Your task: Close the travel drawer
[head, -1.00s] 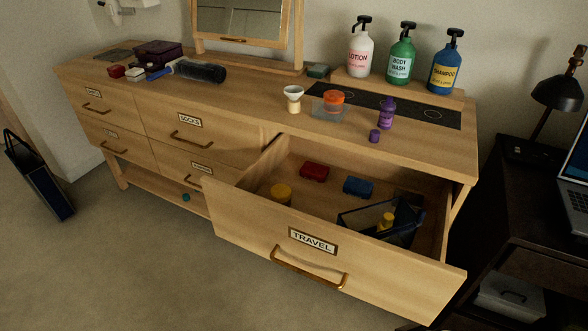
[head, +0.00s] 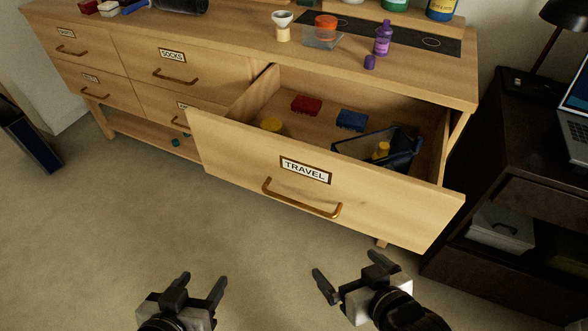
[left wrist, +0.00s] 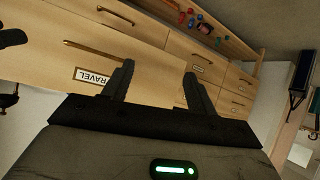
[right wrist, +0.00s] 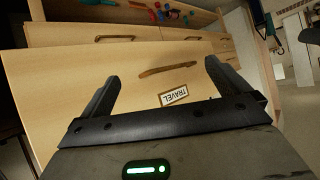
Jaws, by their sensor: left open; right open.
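The travel drawer (head: 390,205) is pulled far out of the dresser, with a TRAVEL label and a brass handle (head: 300,203) on its front. My left gripper (head: 203,283) is open and empty, low in front of the drawer's left part. My right gripper (head: 346,270) is open and empty, below and in front of the handle. Both are apart from the drawer; its front also shows in the left wrist view (left wrist: 135,50) and right wrist view (right wrist: 80,75).
The dresser top (head: 235,35) holds a funnel (head: 282,24), a tub with an orange lid (head: 324,32) and a purple bottle (head: 383,38). A dark desk (head: 520,150) stands close at the right. The floor (head: 100,230) in front is clear.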

